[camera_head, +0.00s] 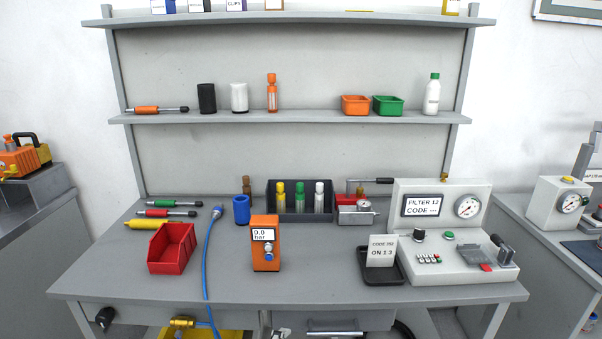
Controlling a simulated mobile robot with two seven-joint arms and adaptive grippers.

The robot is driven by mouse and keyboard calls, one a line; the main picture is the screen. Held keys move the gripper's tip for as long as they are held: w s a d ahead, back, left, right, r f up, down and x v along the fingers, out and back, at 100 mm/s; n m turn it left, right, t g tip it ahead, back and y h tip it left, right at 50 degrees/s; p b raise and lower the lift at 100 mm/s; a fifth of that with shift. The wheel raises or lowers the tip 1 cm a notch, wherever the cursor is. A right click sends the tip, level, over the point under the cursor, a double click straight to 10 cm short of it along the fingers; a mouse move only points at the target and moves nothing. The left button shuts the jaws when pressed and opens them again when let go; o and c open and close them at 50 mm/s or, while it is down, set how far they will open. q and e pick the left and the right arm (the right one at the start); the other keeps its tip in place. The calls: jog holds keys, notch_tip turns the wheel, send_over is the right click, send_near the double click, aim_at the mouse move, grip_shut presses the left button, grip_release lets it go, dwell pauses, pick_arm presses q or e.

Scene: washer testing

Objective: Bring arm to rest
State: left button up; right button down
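Neither of my arms nor grippers shows in the head view. The grey workbench (330,288) stands in front of me. On it, an orange gauge box (265,258) reads 0.0 at the front centre. A white test unit (455,262) on the right has a display reading FILTER 12 CODE and a round dial. A card (382,252) reading CODE and ON 1 3 stands in a black tray (383,279) beside the unit.
A red bin (172,248), a blue cylinder (241,210) and a blue hose (207,262) are on the left. A dark rack (302,214) holds coloured bottles at the back. Shelves (300,117) rise behind. The front centre bench is clear.

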pick_arm(q)
jog(key=s+a+f+n, duration=1.3)
jog(key=s+a+n, duration=0.2)
jog(key=s+n, duration=0.1)
jog(key=shift+s+a+f+t+y, duration=0.3)
jog(key=shift+s+y, duration=0.1)
jog(key=shift+s, duration=0.25)
pick_arm(e)
jog(key=s+d+f+m+g+h, duration=0.4)
jog(key=s+d+f+m, duration=0.6)
jog(key=s, duration=0.5)
notch_tip(320, 180, down, 3)
jog(key=m, duration=0.3)
jog(key=shift+s+r, duration=0.2)
